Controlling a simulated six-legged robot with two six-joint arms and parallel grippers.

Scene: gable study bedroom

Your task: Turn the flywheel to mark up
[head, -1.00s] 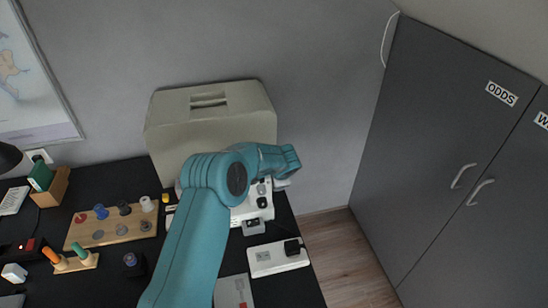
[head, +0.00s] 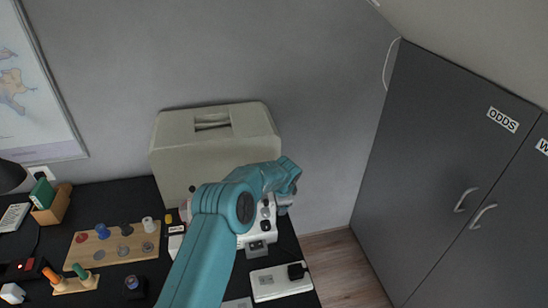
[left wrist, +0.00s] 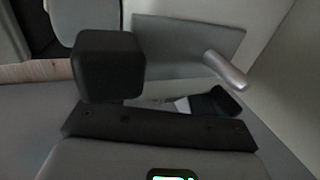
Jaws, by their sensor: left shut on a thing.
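The white sewing machine (head: 262,226) stands on the black desk in front of its beige cover. A small part of what looks like its flywheel (head: 283,205) shows at the machine's right end, below my teal left wrist; its mark is not visible. My left gripper is at that end, its jaws hidden by my wrist in the head view. In the left wrist view my gripper (left wrist: 155,90) shows dark parts and is shut on what appears to be the flywheel, though the contact is not clear. A silver cylinder (left wrist: 226,70) on a grey plate shows beyond it. My right gripper is not in view.
The beige cover (head: 180,150) stands behind the machine. A wooden board with several spools (head: 122,243) lies left. A white block with a black plug (head: 280,282) sits in front, right. Grey cabinets (head: 450,150) stand right, with open floor between.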

